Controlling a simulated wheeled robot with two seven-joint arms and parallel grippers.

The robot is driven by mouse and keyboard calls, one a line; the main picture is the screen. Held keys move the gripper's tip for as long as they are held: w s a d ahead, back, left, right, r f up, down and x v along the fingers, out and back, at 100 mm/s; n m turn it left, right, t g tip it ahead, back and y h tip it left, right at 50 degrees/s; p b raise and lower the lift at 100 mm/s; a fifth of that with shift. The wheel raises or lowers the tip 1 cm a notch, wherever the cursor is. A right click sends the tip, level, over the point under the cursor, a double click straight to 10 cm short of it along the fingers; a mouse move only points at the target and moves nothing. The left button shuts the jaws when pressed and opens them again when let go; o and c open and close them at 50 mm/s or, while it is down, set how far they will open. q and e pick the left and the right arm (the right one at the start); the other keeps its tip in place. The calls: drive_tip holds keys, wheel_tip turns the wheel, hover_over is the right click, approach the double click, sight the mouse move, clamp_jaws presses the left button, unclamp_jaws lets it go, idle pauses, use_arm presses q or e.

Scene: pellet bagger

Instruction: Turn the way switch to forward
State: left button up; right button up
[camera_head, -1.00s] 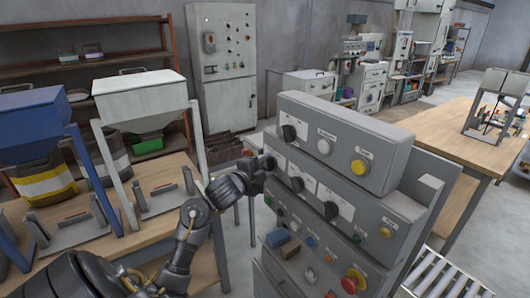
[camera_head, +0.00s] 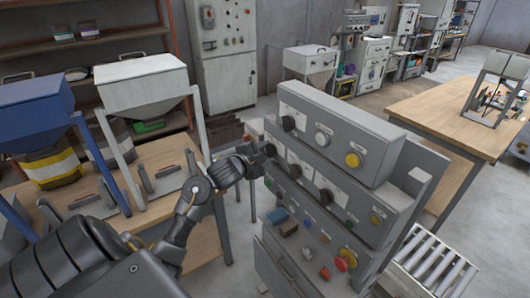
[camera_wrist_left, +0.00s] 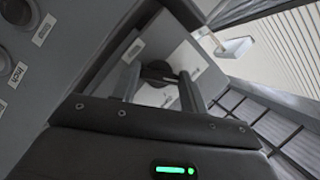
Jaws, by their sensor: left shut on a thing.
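The grey control panel (camera_head: 340,121) stands right of centre in the head view, with stepped rows of knobs and buttons. My left gripper (camera_head: 262,154) reaches in from the left to the left end of its middle row. In the left wrist view the gripper (camera_wrist_left: 159,78) has one finger on each side of a dark rotary knob (camera_wrist_left: 157,69) on a pale label plate, and is shut on it. I take this knob for the way switch; its label is not legible. In the head view the gripper mostly hides that knob. My right gripper is out of view.
More black knobs (camera_head: 294,171) sit close to the right on the same row. A red button (camera_head: 346,259) is low on the panel. A white hopper (camera_head: 140,82) and a blue hopper (camera_head: 36,110) stand at left. A roller conveyor (camera_head: 432,265) lies at lower right.

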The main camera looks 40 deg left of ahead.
use_arm(q)
drive_tip(key=o, duration=1)
drive_tip(key=shift+s+d+r+b, duration=0.1)
drive_tip(key=shift+s+r+b, duration=0.25)
drive_tip(key=shift+s, duration=1.4)
drive_tip(key=shift+s+d+r+b, duration=0.1)
drive_tip(key=shift+s+r+b, duration=0.15)
drive_tip(key=shift+s, duration=1.55)
drive_tip(key=shift+s+r+b, duration=0.25)
drive_tip(key=shift+s+r, duration=0.15)
drive_tip(key=shift+s, duration=1.35)
